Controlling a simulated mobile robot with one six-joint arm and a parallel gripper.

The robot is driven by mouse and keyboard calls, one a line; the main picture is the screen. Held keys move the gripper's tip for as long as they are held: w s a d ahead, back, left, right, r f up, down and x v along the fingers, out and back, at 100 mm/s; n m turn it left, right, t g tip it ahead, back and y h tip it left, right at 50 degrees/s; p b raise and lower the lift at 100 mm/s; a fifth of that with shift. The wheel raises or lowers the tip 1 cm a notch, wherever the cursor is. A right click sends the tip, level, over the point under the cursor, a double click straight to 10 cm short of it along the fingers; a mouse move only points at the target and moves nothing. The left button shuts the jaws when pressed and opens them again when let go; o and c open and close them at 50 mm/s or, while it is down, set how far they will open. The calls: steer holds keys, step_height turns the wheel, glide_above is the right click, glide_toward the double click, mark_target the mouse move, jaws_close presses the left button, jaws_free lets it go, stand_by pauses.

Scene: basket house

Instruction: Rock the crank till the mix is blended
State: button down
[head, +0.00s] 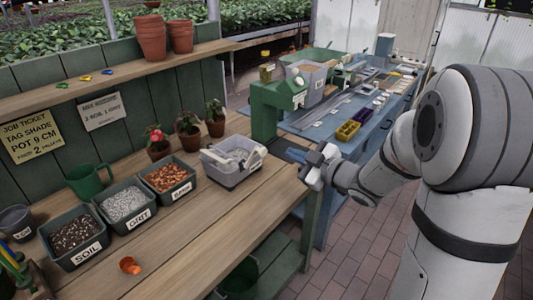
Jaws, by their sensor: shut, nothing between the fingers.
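My gripper (297,156) is at the right end of the wooden bench, its fingers pointing left toward the green stand. By its look it is shut and holds nothing. The green stand (266,108) rises beside a grey hopper-like bin (308,78) on the blue bench. I cannot make out a crank handle for certain, nor see inside the bin, so the state of the mix is hidden. The fingers look apart from the stand, but the depth is hard to tell.
Soil (75,232), grit (124,203) and bark (168,176) tubs line the wooden bench (190,245). A light tub of tools (233,166), potted plants (187,125) and a small orange pot (130,266) stand there too. The bench front is mostly clear.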

steer(key=w+a+f+y+p, duration=0.1)
steer(key=w+a+f+p, duration=0.1)
steer(key=w+a+f, duration=0.2)
steer(key=shift+w+a+f+n+g, duration=0.2)
steer(key=shift+w+a+n+g, duration=0.15)
steer(key=shift+w+a, duration=1.6)
